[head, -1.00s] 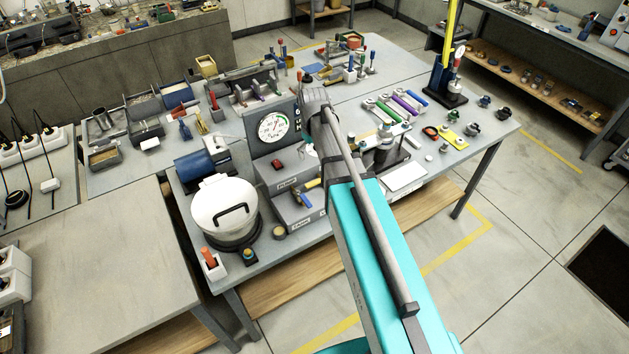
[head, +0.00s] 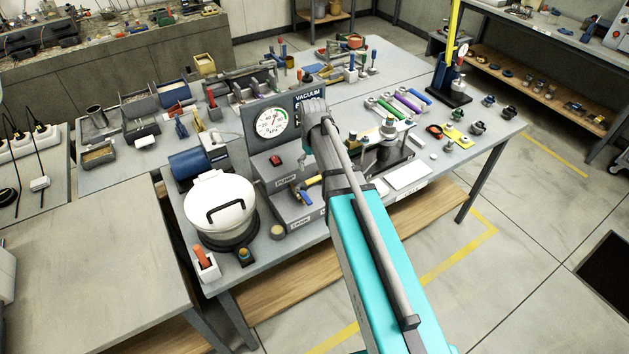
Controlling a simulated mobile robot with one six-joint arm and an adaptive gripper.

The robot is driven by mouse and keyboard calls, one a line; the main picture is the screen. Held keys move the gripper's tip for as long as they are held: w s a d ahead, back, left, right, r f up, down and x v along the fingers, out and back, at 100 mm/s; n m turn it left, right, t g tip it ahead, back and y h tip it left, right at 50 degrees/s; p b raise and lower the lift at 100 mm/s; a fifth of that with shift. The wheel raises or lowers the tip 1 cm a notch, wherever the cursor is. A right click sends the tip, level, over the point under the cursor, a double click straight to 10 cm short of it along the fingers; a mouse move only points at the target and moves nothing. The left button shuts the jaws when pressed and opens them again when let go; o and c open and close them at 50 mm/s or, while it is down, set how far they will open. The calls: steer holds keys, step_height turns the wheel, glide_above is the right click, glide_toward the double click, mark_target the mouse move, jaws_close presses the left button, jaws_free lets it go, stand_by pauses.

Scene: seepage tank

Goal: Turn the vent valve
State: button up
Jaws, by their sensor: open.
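The vacuum stand (head: 270,152) is a grey panel with a round white dial gauge (head: 271,122) and a sloped front. A red pump switch (head: 276,160) sits on the slope. A valve with a blue and yellow handle (head: 305,190) is lower down, by the tank label. The vent valve cannot be made out; my arm covers the right side of the slope. My gripper (head: 308,158) shows only in part, past the left side of my arm, close over the slope's right side. It is open; its fingertips are not clear, and I cannot tell whether it touches anything.
A white-lidded pot (head: 221,205) with a black handle stands left of the stand, and a blue cylinder (head: 188,167) is behind it. A clamp fixture (head: 385,150) and coloured tools (head: 400,104) lie to the right. The floor at front right is clear.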

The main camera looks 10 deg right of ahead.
mark_target(313, 179)
steer(key=shift+f+b, duration=2.7)
steer(key=shift+f, duration=0.25)
steer(key=c, duration=1)
steer(key=shift+d, duration=0.15)
steer(key=shift+c, duration=0.5)
